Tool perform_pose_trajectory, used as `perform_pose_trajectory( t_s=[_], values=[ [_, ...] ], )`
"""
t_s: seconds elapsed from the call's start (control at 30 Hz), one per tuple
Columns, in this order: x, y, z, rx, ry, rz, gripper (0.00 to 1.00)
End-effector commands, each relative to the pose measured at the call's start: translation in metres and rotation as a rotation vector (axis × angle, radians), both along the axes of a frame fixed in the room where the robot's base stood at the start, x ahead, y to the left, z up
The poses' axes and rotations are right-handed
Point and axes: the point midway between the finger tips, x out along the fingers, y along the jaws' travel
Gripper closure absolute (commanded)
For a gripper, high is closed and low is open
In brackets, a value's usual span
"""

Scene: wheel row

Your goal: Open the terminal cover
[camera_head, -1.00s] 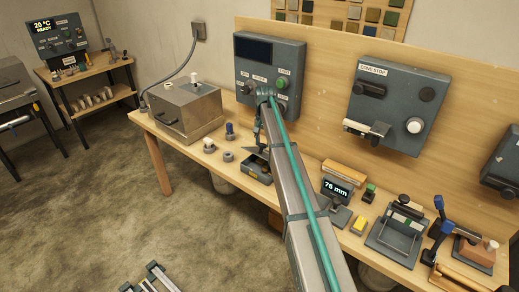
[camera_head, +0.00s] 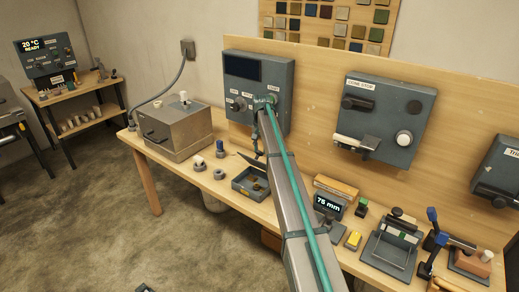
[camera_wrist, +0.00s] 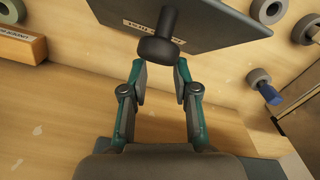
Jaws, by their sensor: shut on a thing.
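The terminal cover (camera_wrist: 210,22) is a dark flat plate with a pale label and a black round knob (camera_wrist: 157,48); it fills the top of the wrist view. My gripper (camera_wrist: 159,68) has its two fingers at the knob, shut on it. In the head view the cover (camera_head: 250,160) shows as a thin dark tilted shape above an open dark box (camera_head: 240,191) on the bench. Small parts show inside the box. My gripper (camera_head: 258,150) is small there and partly hidden by my arm; the contact is not clear in that view.
A metal box (camera_head: 180,130) and small round parts (camera_head: 219,174) lie left of the open box. A control panel (camera_head: 256,90) stands behind it. A 75 mm display (camera_head: 328,205) and a yellow block (camera_head: 352,240) are to the right.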

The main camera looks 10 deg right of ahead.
Motion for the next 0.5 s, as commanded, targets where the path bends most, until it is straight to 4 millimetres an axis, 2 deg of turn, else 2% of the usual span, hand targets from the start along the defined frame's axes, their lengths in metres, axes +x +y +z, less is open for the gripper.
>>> perform_pose_trajectory(
  t_s=[0.03, 0.07, 0.1, 0.27, 0.5],
  values=[
    [-0.0107, -0.0096, -0.0060, -0.014, 0.024, -0.008, 1.00],
    [-0.0110, -0.0096, -0.0060, -0.014, 0.024, -0.008, 1.00],
    [-0.0112, -0.0096, -0.0060, -0.014, 0.024, -0.008, 0.66],
    [-0.0107, -0.0091, -0.0044, -0.014, 0.021, -0.007, 0.39],
    [-0.0084, -0.0064, -0.0015, -0.012, 0.018, -0.004, 0.38]
  ],
)
